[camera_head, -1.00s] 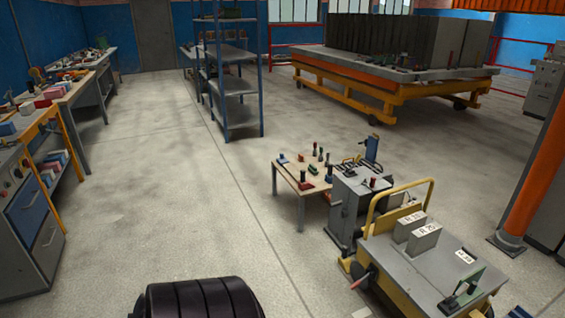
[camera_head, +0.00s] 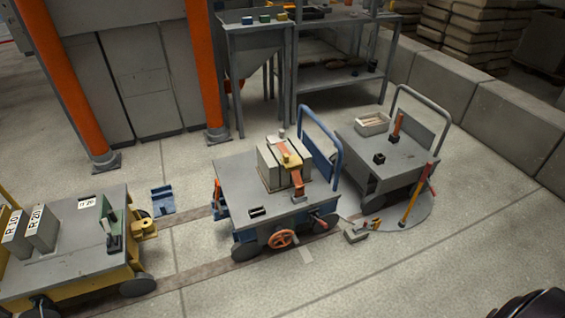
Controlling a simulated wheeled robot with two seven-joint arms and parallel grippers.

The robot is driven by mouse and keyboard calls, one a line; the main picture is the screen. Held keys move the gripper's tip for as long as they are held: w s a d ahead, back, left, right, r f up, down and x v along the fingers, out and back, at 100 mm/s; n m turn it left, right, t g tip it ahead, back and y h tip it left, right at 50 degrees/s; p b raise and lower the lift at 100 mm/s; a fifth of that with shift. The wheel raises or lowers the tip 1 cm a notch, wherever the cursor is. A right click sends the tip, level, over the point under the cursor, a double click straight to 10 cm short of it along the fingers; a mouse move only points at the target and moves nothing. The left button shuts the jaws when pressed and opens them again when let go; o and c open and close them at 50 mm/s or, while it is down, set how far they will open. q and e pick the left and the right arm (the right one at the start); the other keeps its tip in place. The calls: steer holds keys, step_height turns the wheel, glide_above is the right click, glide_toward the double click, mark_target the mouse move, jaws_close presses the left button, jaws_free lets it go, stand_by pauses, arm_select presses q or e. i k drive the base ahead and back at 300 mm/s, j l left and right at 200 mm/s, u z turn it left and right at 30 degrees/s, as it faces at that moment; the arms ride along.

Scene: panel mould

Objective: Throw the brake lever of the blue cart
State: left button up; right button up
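The blue cart (camera_head: 230,183) stands in the middle of the head view, with a grey top, a blue frame and a raised blue push handle (camera_head: 325,131) at its back right. An orange handwheel (camera_head: 283,239) is on its near side. A small red-handled lever (camera_head: 321,222) shows at its near right corner, and another orange-red part (camera_head: 217,193) at its left end. I cannot tell which is the brake lever. Grey blocks (camera_head: 269,168) with an orange and yellow clamp (camera_head: 292,163) sit on top.
A yellow cart (camera_head: 70,265) stands left, a grey cart (camera_head: 392,160) close on the right. A red and yellow bar (camera_head: 416,195) leans by the grey cart. A small grey block (camera_head: 355,235) lies on the floor. The floor in front of the blue cart is mostly clear.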

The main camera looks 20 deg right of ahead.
mark_target(324, 224)
steer(key=z, duration=1.1)
